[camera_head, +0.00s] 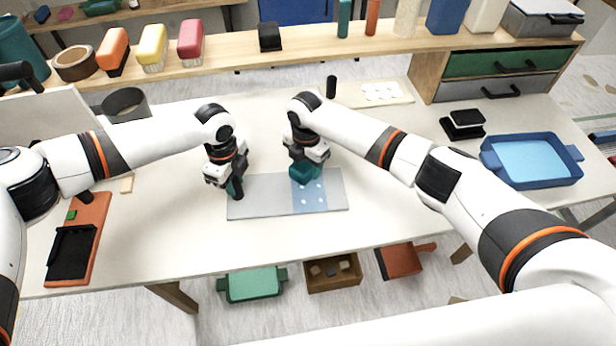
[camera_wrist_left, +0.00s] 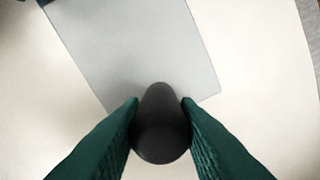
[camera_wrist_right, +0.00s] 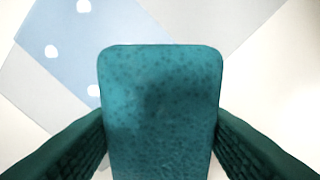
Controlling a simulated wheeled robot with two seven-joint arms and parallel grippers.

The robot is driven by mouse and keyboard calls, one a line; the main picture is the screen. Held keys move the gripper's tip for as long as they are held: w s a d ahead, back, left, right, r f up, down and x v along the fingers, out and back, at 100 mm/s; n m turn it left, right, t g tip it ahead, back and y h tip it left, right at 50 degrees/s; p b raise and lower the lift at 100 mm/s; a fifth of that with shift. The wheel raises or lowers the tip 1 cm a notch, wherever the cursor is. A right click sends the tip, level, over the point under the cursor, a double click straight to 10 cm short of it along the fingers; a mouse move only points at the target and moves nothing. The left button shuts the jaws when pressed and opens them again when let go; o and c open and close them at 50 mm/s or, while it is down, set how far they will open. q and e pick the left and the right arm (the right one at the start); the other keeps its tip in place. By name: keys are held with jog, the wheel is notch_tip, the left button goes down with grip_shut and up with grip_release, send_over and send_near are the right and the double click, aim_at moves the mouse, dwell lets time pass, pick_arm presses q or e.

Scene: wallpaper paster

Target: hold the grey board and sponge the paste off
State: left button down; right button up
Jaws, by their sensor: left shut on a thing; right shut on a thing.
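The grey board (camera_head: 265,199) lies flat on the table. My right gripper (camera_head: 305,172) is shut on a teal sponge (camera_wrist_right: 160,110). The sponge is at the far edge of the blue patch, which also shows in the right wrist view (camera_wrist_right: 75,50). Whether the sponge touches the board I cannot tell.
A blue tray (camera_head: 532,163) and a black block (camera_head: 462,125) stand at the right. An orange-brown board with a black piece (camera_head: 73,250) lies at the left. A dark round container (camera_head: 126,104) stands behind my left arm. The table front is clear.

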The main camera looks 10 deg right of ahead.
pick_arm(q)
jog(key=shift+f, duration=0.1)
pick_arm(e)
jog(key=shift+w+r, duration=0.2)
jog(key=shift+w, duration=0.15)
notch_tip(320, 180, up, 8)
jog(key=shift+s+f, duration=0.1)
jog(key=o, duration=0.4)
jog(key=shift+c, duration=1.5)
pick_arm(q)
jog(key=c, duration=1)
grip_release()
